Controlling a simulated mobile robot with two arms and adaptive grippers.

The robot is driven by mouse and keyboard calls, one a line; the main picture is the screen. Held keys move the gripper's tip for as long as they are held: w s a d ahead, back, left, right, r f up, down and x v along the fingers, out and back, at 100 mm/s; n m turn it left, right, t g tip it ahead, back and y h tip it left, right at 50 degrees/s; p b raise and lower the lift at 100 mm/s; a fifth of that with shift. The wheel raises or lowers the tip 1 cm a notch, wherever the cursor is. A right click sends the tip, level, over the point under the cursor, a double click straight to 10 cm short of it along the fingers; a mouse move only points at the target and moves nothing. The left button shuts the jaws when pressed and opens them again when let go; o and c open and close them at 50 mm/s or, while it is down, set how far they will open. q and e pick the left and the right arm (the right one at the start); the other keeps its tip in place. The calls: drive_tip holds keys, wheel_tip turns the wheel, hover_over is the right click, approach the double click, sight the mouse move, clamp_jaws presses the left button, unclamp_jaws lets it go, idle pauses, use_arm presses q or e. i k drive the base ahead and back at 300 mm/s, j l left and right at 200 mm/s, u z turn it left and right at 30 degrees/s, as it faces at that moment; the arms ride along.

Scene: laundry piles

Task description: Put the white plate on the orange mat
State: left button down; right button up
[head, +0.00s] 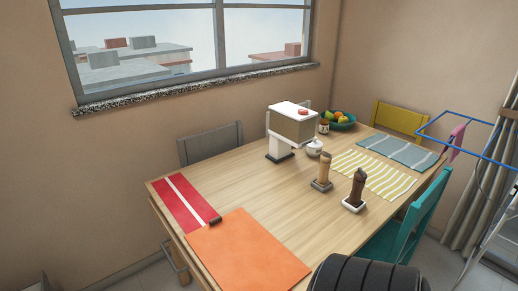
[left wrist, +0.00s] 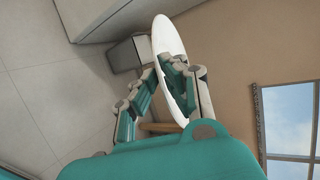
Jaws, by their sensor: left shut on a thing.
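In the left wrist view a white plate (left wrist: 164,38) stands on edge, seen almost edge-on. My left gripper (left wrist: 172,74), with teal and grey fingers, is shut on the plate, one finger on each side of it. Neither the plate nor my left gripper shows in the head view. The orange mat (head: 246,255) lies flat at the near left corner of the wooden table (head: 255,182), with nothing on it. My right gripper is in neither view.
A red striped mat (head: 180,203) lies beside the orange one, with a small dark object (head: 215,221) at its near end. Two mills (head: 356,190) (head: 323,172) and a white-and-brown appliance (head: 292,122) stand farther back. A teal chair (head: 405,228) is at the right edge.

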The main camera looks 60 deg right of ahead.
sight(245, 255)
drive_tip(key=i+j+z, duration=0.1)
drive_tip(key=z, duration=0.35)
drive_tip(key=i+j+z, duration=0.15)
drive_tip(key=z, duration=0.35)
drive_tip(key=i+j+z, duration=0.15)
drive_tip(key=z, duration=0.3)
drive_tip(key=j+z, duration=0.25)
drive_tip(key=z, duration=0.25)
drive_tip(key=j+z, duration=0.25)
drive_tip(key=z, duration=0.2)
drive_tip(key=j+z, duration=0.65)
drive_tip(key=j, duration=0.1)
